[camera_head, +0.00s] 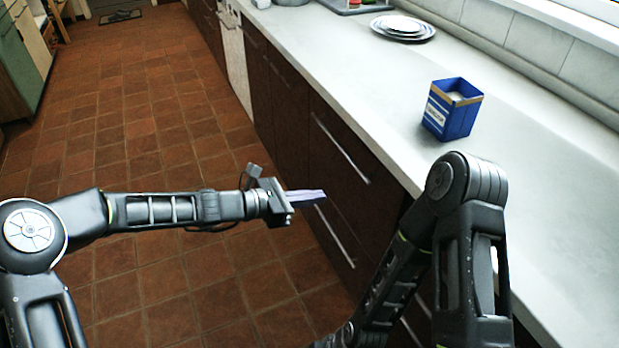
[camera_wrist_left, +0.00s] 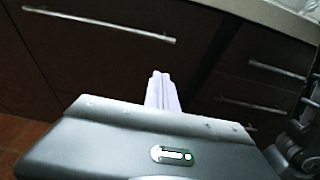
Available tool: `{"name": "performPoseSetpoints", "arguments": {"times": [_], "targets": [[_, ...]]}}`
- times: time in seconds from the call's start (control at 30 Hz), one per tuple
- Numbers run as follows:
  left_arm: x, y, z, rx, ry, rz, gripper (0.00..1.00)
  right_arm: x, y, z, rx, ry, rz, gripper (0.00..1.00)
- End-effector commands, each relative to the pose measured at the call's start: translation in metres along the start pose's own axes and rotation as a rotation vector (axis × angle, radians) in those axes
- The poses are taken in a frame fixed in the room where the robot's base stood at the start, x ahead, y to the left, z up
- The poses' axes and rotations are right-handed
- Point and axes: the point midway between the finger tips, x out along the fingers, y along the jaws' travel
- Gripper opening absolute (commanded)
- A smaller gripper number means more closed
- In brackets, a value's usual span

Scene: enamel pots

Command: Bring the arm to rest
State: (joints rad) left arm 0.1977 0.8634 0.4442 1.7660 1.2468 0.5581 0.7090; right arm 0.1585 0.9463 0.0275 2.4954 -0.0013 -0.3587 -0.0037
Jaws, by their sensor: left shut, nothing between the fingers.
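My left arm reaches in from the left in the head view, stretched level over the tiled floor. Its gripper (camera_head: 308,197) is shut and empty, pointing right at the dark cabinet fronts, below the counter's height. The shut fingers also show in the left wrist view (camera_wrist_left: 162,92), with drawer fronts behind them. My right arm (camera_head: 465,185) is bent at the lower right in the head view, its elbow up in front of the counter edge. The right gripper does not show.
A blue box (camera_head: 452,108) with an open top stands on the pale counter (camera_head: 400,75). Stacked plates (camera_head: 403,27) lie farther back. Dark drawers with metal handles (camera_head: 340,147) face the left gripper closely. The tiled floor (camera_head: 130,130) to the left is clear.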

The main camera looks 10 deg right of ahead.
Motion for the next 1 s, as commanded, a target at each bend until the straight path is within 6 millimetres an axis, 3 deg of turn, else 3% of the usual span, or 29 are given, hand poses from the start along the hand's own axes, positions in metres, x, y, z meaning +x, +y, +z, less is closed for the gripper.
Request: {"name": "performPoseSetpoints", "arguments": {"times": [0.27, 0.37, 0.47, 0.57, 0.7, 0.8, 0.9, 1.0], "targets": [[0.000, 0.002, -0.004, 0.040, 0.014, 0.009, 0.00, 0.000, 0.000, 0.000, 0.000, 0.000, 0.000, 0.76], [0.000, 0.002, -0.028, 0.173, 0.104, 0.017, 0.00, 0.000, 0.000, 0.000, 0.000, 0.000, 0.000, 0.76], [-0.004, -0.012, -0.073, 0.336, 0.237, -0.012, 0.00, 0.000, 0.000, 0.000, 0.000, 0.000, 0.000, 0.76], [-0.018, -0.033, -0.135, 0.542, 0.399, -0.082, 0.00, 0.000, 0.000, 0.000, 0.000, 0.000, 0.000, 0.76], [-0.055, -0.076, -0.229, 0.901, 0.615, -0.257, 0.00, 0.000, 0.000, 0.000, 0.000, 0.000, 0.000, 0.76], [-0.086, -0.110, -0.278, 1.155, 0.702, -0.403, 0.00, 0.000, 0.000, 0.000, 0.000, 0.000, 0.000, 0.76], [-0.113, -0.147, -0.312, 1.372, 0.724, -0.540, 0.00, 0.000, 0.000, 0.000, 0.000, 0.000, 0.000, 0.76], [-0.136, -0.186, -0.332, 1.519, 0.697, -0.652, 0.00, 0.000, 0.000, 0.000, 0.000, 0.000, 0.000, 0.76]]}}
